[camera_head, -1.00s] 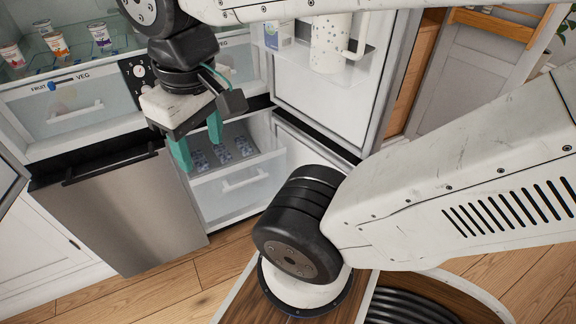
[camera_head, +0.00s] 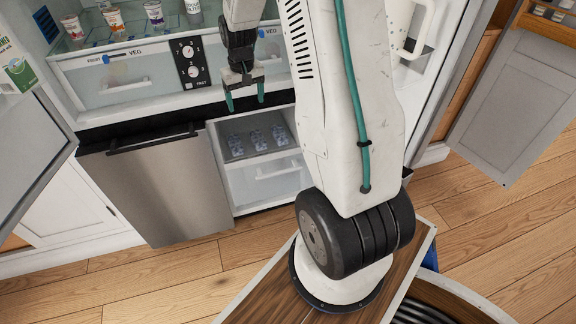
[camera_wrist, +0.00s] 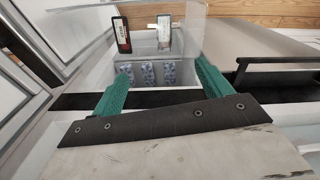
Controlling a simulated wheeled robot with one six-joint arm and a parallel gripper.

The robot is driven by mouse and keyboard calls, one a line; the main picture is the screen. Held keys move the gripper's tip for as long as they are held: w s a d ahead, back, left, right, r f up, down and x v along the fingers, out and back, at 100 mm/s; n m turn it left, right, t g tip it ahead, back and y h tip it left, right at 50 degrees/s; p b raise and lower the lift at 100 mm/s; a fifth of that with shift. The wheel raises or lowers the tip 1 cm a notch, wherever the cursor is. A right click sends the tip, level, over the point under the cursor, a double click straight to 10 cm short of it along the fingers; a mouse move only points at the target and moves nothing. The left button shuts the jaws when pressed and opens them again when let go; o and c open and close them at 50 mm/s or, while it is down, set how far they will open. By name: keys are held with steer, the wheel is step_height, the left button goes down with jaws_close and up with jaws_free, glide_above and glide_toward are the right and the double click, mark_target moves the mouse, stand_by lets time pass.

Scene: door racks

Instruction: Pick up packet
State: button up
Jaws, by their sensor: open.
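In the wrist view the packets (camera_wrist: 147,73) show between and beyond my fingers, at the back of the view. My gripper (camera_head: 246,100) has two green fingers spread apart and empty, pointing down. In the head view it hangs above and behind the drawer opening, in front of the fridge. In the wrist view the gripper (camera_wrist: 158,80) is apart from the packets.
A steel-fronted drawer (camera_head: 160,185) with a black handle is left of the open drawer. Fridge doors stand open at left (camera_head: 30,140) and right (camera_head: 425,95). Cups (camera_head: 115,22) stand on the shelf above the VEG drawer (camera_head: 125,80).

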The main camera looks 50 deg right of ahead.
steer(key=s+d+f+m, duration=0.1)
steer(key=d+f, duration=0.4)
steer(key=f, duration=0.5)
steer(key=s+d+f, duration=0.1)
steer(key=d+f, duration=0.4)
steer(key=f, duration=0.6)
steer(key=s+d+f+m, duration=0.1)
steer(key=d+f, duration=0.4)
steer(key=f, duration=0.6)
steer(key=shift+s+d+f+m+g, duration=0.25)
steer(key=shift+d+m+g, duration=0.05)
steer(key=shift+d, duration=0.1)
steer(key=f, duration=0.5)
steer(key=w+f, duration=0.1)
steer(key=f, duration=0.1)
steer(key=shift+d+f, duration=0.25)
steer(key=c, duration=1.2)
